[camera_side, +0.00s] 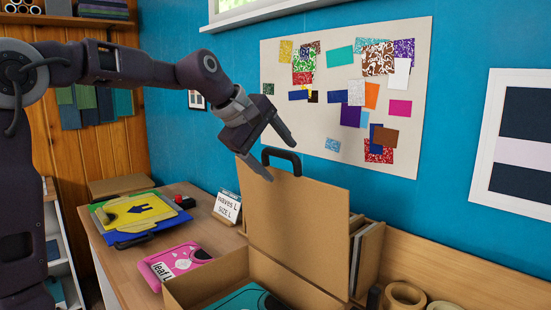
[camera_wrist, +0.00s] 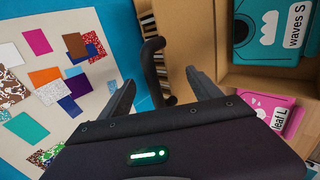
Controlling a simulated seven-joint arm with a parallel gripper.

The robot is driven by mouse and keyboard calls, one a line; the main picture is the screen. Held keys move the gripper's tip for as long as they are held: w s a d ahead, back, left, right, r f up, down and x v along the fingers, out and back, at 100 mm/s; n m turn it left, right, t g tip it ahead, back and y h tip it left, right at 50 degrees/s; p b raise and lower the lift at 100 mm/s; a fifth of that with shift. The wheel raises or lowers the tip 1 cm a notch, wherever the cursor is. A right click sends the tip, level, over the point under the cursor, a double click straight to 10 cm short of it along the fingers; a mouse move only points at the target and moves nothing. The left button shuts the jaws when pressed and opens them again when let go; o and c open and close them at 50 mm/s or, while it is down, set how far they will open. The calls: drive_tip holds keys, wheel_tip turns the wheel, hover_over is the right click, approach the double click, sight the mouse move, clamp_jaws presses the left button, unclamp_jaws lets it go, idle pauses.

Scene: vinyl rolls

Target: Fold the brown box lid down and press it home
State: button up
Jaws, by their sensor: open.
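The brown box lid (camera_side: 298,225) stands upright at the back of the open brown box (camera_side: 205,281). A black handle (camera_side: 283,153) sits on the lid's top edge. A teal case (camera_side: 247,300) lies in the box; the wrist view shows a teal case labelled "waves S" (camera_wrist: 245,35). My gripper (camera_side: 279,161) is open at the lid's top edge. In the wrist view the handle (camera_wrist: 151,65) and lid edge (camera_wrist: 200,45) show between the spread fingers of my gripper (camera_wrist: 163,90). I cannot tell whether a finger touches the lid.
A pink case labelled "leaf L" (camera_side: 175,262), yellow and blue cases (camera_side: 133,214) and a sign (camera_side: 227,206) are left of the box on the wooden bench (camera_side: 104,257). Brown boards (camera_side: 369,259) and tape rolls (camera_side: 404,296) are to its right. A blue wall with a pinboard (camera_side: 342,150) is behind.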

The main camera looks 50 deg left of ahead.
drive_tip(key=s+f, duration=0.4)
drive_tip(key=s, duration=0.4)
drive_tip(key=s+f, duration=0.4)
drive_tip(key=s, duration=0.5)
drive_tip(key=shift+f, duration=0.3)
idle(2.9)
drive_tip(key=shift+s, duration=0.1)
idle(0.3)
drive_tip(key=v, duration=0.9)
idle(0.4)
drive_tip(key=s+d+f+m+g, duration=0.1)
drive_tip(key=s+d+f+m, duration=0.2)
drive_tip(key=m, duration=0.6)
drive_tip(key=s+d+f+m+g, duration=0.2)
drive_tip(key=s+d+f+m, duration=0.2)
drive_tip(key=f+m, duration=0.4)
drive_tip(key=shift+s+d+m, duration=0.2)
drive_tip(key=shift+d+m, duration=0.05)
drive_tip(key=shift+m, duration=0.25)
